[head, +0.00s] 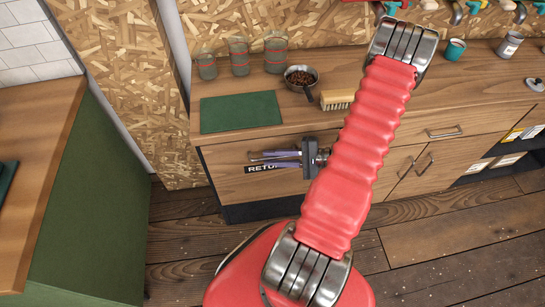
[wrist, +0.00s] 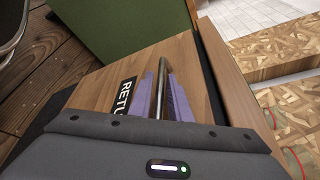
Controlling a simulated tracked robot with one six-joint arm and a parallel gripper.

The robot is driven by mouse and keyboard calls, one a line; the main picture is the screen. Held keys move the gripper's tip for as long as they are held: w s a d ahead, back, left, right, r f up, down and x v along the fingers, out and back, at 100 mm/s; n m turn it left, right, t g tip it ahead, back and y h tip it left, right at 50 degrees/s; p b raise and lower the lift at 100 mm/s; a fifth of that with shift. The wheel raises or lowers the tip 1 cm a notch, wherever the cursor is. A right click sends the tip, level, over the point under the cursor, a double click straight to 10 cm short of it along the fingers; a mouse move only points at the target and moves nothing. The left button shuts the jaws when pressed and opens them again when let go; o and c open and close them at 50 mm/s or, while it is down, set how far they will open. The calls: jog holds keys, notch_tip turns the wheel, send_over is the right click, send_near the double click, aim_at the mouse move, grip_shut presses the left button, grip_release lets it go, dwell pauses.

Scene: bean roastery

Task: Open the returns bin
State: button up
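The returns bin (head: 228,180) is a wood-fronted unit low in the counter, with a black label whose visible letters begin "RETU". Its front looks closed, flush under the countertop. The label also shows in the wrist view (wrist: 125,95). A metal bar handle (wrist: 164,75) runs across the front. My gripper (head: 270,159) is at the handle, its purple fingers (wrist: 163,95) on either side of the bar. The fingers look apart, with narrow gaps beside the bar; firm contact is not visible. My gripper covers part of the label and handle.
On the countertop are a green mat (head: 240,112), a pan of beans (head: 301,76), a brush (head: 338,99) and several glass jars (head: 240,56). A green-sided counter (head: 95,200) stands at the left. Wooden floor (head: 180,235) is clear before the bin.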

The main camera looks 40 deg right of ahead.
jog(key=shift+w+a, duration=0.15)
jog(key=shift+w, duration=0.05)
jog(key=shift+c, duration=0.4)
grip_shut()
jog(key=shift+f, duration=0.1)
